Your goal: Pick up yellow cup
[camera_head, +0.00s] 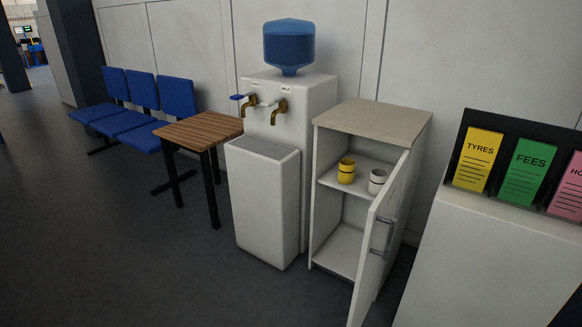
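The yellow cup (346,171) stands upright on the upper shelf (329,180) inside a small cabinet, left of a white cup (377,181). A small gap appears between the two cups. The cabinet (372,119) has a beige top, and its door (378,245) is swung open toward me on the right, with a grey handle (386,235). The door's edge stands close to the white cup. Neither of my grippers is in view.
A water dispenser (318,108) with a blue bottle (289,46) and a white front box (262,195) stands left of the cabinet. A wooden table (204,130) and blue chairs (178,98) are farther left. A white counter (490,262) with leaflets is right. The left foreground floor is clear.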

